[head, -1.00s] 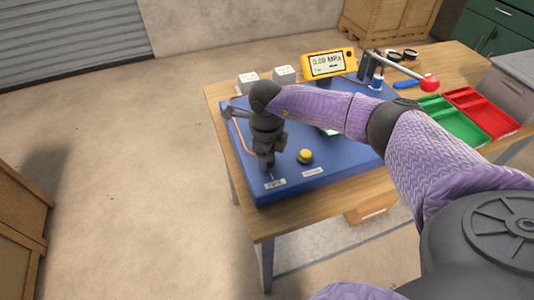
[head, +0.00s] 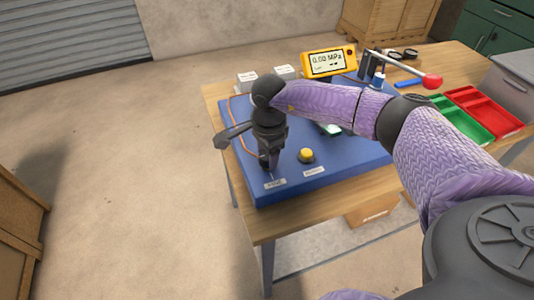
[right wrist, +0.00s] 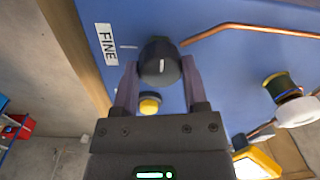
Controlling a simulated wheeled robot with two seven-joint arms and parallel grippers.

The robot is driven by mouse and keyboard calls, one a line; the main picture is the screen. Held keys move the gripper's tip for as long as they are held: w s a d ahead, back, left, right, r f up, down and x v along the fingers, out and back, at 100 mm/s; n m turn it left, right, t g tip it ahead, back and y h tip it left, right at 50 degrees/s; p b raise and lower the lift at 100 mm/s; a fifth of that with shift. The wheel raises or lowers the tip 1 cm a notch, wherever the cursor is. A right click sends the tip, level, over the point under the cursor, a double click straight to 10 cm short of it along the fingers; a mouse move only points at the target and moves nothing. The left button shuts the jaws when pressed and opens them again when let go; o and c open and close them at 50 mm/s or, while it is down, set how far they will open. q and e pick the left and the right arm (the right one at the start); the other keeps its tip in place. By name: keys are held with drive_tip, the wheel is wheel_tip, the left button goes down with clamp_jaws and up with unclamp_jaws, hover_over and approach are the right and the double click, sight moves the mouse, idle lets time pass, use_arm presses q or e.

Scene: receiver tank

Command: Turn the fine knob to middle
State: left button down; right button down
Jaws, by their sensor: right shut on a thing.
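The fine knob (right wrist: 160,62) is a dark round knob with a white pointer line, in the right wrist view. A white label reading FINE (right wrist: 106,44) and a short pale tick lie beside it on the blue panel (right wrist: 225,60). My right gripper (right wrist: 160,78) is shut on the knob, one finger on each side. In the head view my right gripper (head: 268,165) points down at the panel's near left corner and hides the knob. The FINE-side label (head: 275,183) lies just in front of it. My left gripper is not in view.
A yellow button (head: 306,155) stands right of my gripper. A copper pipe (head: 240,137) runs along the panel's left side. A yellow gauge (head: 328,63) and a red-tipped lever (head: 432,81) stand behind. Green (head: 458,125) and red (head: 482,112) trays lie right.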

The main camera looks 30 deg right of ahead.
drive_tip(key=n+b, duration=0.1)
drive_tip(key=n, duration=0.2)
drive_tip(key=shift+n, duration=0.4)
drive_tip(key=n+b, duration=0.1)
drive_tip(key=n, duration=0.4)
drive_tip(key=shift+w+b, duration=0.1)
drive_tip(key=shift+b, duration=0.3)
drive_tip(key=n+b, duration=0.1)
drive_tip(key=n, duration=0.3)
drive_tip(key=shift+n+b, duration=0.3)
drive_tip(key=shift+n, duration=0.1)
drive_tip(key=n+b, duration=0.1)
drive_tip(key=n, duration=0.2)
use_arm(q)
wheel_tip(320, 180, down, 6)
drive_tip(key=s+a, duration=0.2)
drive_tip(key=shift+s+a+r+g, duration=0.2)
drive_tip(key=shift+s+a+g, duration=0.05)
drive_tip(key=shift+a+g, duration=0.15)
use_arm(e)
drive_tip(key=shift+n, duration=0.5)
drive_tip(key=shift+r, duration=0.1)
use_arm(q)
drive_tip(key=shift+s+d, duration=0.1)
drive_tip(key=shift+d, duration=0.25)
